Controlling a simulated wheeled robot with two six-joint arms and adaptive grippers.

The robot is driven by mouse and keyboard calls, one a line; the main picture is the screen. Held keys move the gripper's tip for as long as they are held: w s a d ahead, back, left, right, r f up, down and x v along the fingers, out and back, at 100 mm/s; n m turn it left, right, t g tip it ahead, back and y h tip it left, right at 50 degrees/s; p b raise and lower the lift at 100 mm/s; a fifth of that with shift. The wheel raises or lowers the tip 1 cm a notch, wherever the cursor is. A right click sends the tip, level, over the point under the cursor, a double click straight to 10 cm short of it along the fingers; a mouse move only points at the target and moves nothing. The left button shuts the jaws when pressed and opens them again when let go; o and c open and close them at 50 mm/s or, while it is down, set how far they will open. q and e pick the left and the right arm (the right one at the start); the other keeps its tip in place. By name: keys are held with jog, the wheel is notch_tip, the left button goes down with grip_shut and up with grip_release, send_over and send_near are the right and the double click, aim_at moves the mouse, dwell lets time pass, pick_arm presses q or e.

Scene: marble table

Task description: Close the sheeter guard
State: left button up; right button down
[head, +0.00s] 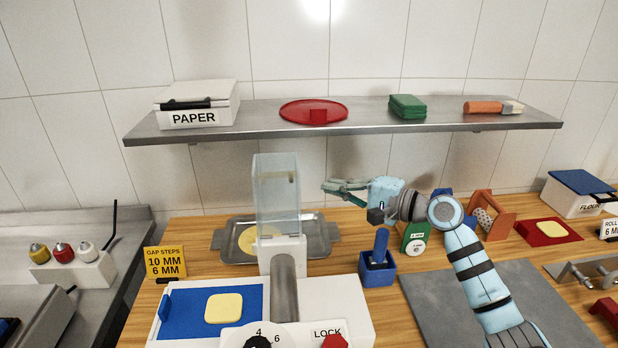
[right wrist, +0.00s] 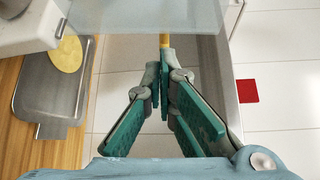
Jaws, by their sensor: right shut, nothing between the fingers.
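The sheeter (head: 350,305) is a white machine with a blue bed, a grey roller and a dial at the front. Its clear guard (head: 277,200) stands upright at the back of the roller, with a small handle-like piece near its top right. A translucent panel, seemingly the guard (right wrist: 150,14), crosses the top of the right wrist view. My right gripper (head: 328,188) is just right of the guard's upper half in the head view, fingers pointing left. It is shut and empty; its green fingers meet in the right wrist view (right wrist: 165,62). My left gripper is out of view.
A yellow dough slab (head: 223,308) lies on the blue bed. A metal tray (head: 322,243) with a dough disc is behind the guard. A blue holder (head: 378,275) stands right of the sheeter. A metal shelf (head: 370,121) runs above.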

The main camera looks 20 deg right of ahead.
aim_at(278, 198)
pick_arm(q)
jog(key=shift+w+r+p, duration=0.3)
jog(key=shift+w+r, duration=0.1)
pick_arm(e)
jog(key=x, duration=0.6)
jog(key=shift+w+a, duration=0.2)
jog(key=shift+w, duration=0.2)
jog(key=shift+f, duration=0.2)
